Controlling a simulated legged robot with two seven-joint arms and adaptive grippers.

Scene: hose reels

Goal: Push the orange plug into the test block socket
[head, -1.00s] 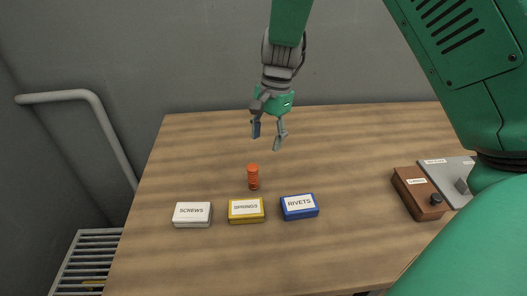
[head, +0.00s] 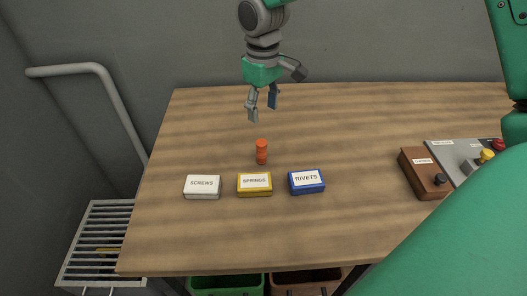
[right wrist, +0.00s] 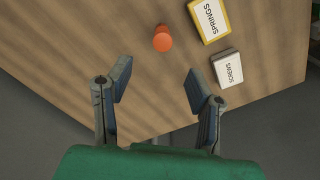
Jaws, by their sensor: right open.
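The orange plug (head: 262,152) stands upright on the wooden table, behind the yellow SPRINGS box. In the right wrist view the plug (right wrist: 162,40) lies ahead of the fingers, apart from them. My right gripper (head: 263,105) is open and empty, above the table and behind the plug. Its spread fingers (right wrist: 156,95) show in the right wrist view with nothing between them. The wooden test block (head: 424,172) sits at the right of the table, with a black knob-like part on it. I cannot make out its socket. My left gripper is not in view.
White SCREWS (head: 202,187), yellow SPRINGS (head: 254,184) and blue RIVETS (head: 307,182) boxes stand in a row in front of the plug. A grey panel (head: 455,158) with yellow and red buttons adjoins the block. Green and brown bins show below the table.

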